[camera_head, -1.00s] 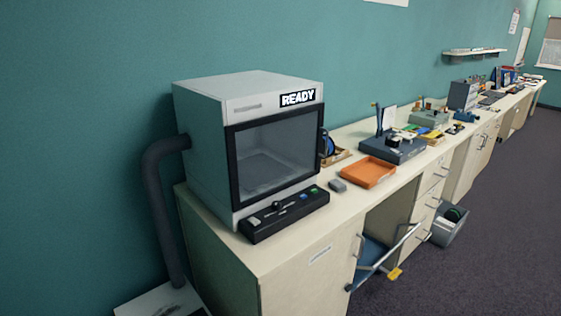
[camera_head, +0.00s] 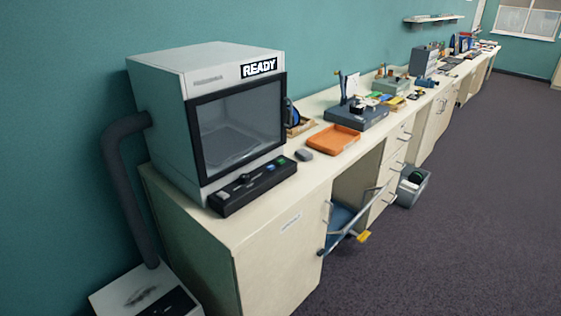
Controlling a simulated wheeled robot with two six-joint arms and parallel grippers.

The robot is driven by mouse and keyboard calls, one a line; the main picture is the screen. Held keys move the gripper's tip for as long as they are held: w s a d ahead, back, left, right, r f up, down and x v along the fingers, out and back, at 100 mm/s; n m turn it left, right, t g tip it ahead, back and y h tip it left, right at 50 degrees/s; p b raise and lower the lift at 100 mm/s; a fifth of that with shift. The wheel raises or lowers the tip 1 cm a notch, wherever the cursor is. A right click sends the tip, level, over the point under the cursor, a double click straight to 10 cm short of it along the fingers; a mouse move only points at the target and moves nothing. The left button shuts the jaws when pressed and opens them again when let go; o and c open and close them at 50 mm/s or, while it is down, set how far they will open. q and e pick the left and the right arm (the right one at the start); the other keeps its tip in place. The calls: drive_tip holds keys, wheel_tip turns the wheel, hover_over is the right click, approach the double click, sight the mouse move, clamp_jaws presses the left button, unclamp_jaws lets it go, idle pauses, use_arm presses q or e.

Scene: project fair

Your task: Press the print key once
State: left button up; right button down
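A grey box-shaped machine (camera_head: 160,95) with a dark-framed window stands at the near left end of the long bench. A sign on its top front edge reads READY (camera_head: 259,67). A black control panel (camera_head: 235,198) sticks out at its foot, with a light key, a dark knob, a blue key (camera_head: 269,169) and a green key (camera_head: 281,161). The key labels are too small to read, so I cannot tell which is the print key. Neither of my grippers is in view.
An orange tray (camera_head: 334,140) and a small grey block (camera_head: 304,155) lie on the bench right of the machine. A blue stool (camera_head: 341,222) sits partly under the bench. A grey bin (camera_head: 412,187) stands on the floor. A dark hose (camera_head: 119,190) runs down left. The floor at right is clear.

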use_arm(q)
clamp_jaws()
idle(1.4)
